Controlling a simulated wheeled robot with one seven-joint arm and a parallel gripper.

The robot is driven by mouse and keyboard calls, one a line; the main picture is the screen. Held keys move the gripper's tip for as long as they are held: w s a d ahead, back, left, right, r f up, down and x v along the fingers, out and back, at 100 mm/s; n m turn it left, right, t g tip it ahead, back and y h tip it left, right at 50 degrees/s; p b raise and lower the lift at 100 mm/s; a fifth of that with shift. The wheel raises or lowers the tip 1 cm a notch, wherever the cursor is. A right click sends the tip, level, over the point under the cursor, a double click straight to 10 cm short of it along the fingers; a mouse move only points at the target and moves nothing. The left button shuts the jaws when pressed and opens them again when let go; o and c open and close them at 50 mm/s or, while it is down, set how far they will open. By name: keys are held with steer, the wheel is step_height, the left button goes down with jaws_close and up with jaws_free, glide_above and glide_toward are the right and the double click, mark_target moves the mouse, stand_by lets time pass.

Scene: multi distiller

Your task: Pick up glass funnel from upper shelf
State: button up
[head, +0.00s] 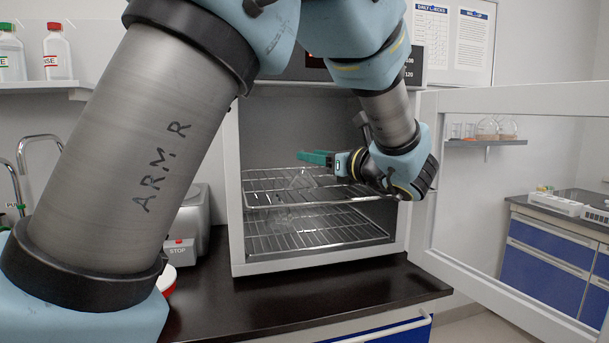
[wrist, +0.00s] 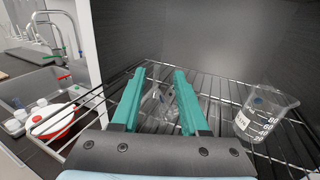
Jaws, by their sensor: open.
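The clear glass funnel (head: 301,179) appears on the upper wire shelf (head: 262,196) of the open cabinet, just below my fingertips. Its outline is faint. In the wrist view, clear glass that looks like the funnel (wrist: 157,104) shows between and beyond the teal fingers; its exact depth is hard to tell. My gripper (head: 316,157) reaches in from the right with its fingers pointing left. In the wrist view my gripper (wrist: 160,73) has its two fingers apart, with no visible contact on the glass.
A graduated glass beaker (wrist: 264,113) stands on the rack to the right of the fingers in the wrist view. The lower wire shelf (head: 300,240) lies below. The open cabinet door (head: 520,100) stands to the right. A sink (wrist: 70,85) is outside, left.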

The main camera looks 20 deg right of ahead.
steer(key=x, duration=0.2)
steer(key=p+x, duration=0.1)
steer(key=x, duration=0.1)
steer(key=p+x, duration=0.1)
steer(key=x, duration=0.1)
steer(key=shift+a, duration=0.25)
steer(key=shift+w+f, duration=0.1)
steer(key=shift+w, duration=0.1)
jaws_close()
